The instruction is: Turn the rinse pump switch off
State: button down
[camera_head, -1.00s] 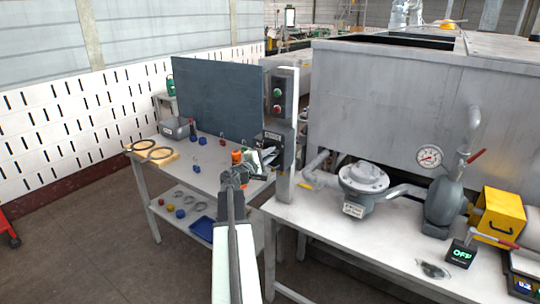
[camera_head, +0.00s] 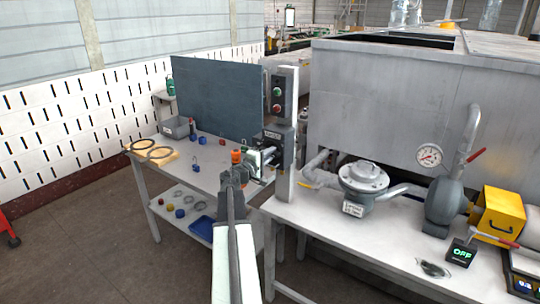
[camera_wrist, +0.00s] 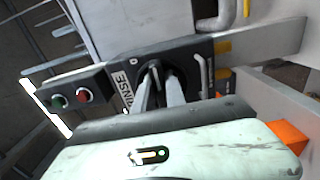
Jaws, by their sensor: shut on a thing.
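The rinse pump switch is a dark rotary switch with a "RINSE" label (camera_wrist: 122,88), mounted on a grey post (camera_head: 285,135). Its black knob (camera_wrist: 154,76) shows in the wrist view between my fingertips. My gripper (camera_wrist: 160,82) is shut on the knob, its two pale fingers on either side. In the head view my gripper (camera_head: 270,157) reaches the switch box (camera_head: 275,142) from the left, and its body hides the knob there. The knob's exact angle is hard to read.
A green and a red button (camera_head: 277,100) sit above the switch. A workbench (camera_head: 200,165) with small blue parts stands to the left.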

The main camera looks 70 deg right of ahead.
jog(key=c, duration=1.4)
grip_release()
jog(key=shift+d, duration=0.1)
jog(key=v, duration=0.8)
